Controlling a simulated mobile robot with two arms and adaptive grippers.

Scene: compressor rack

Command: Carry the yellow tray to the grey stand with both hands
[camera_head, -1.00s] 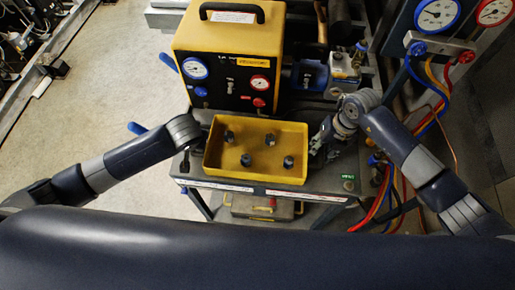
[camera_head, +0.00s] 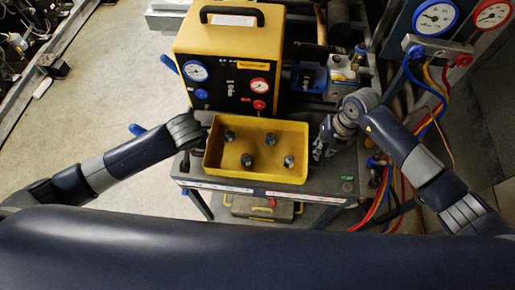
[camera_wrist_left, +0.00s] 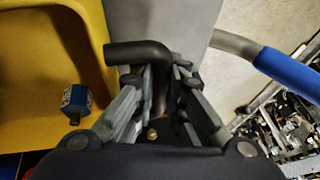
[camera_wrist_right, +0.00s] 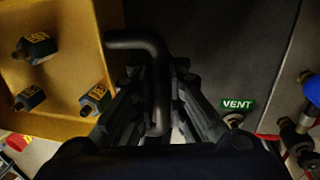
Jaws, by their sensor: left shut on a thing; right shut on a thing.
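The yellow tray (camera_head: 256,176) is on or just above the grey cart top (camera_head: 346,176) in the head view; I cannot tell which. Several small dark fittings (camera_head: 247,160) stand in it. My left gripper (camera_wrist_left: 160,92) is shut on the black bent handle (camera_wrist_left: 136,52) at the tray's left side. My right gripper (camera_wrist_right: 158,95) is shut on the matching handle (camera_wrist_right: 132,40) at the right side; this gripper shows beside the tray in the head view (camera_head: 320,148). The left fingertips are hidden in the head view. I cannot make out which surface is the grey stand.
A yellow machine with gauges (camera_head: 228,60) stands right behind the tray. Gauges (camera_head: 435,17) and coloured hoses (camera_head: 428,110) are at the right. A blue-grip handle (camera_wrist_left: 285,76) lies beyond my left gripper. Open floor (camera_head: 90,130) is at the left.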

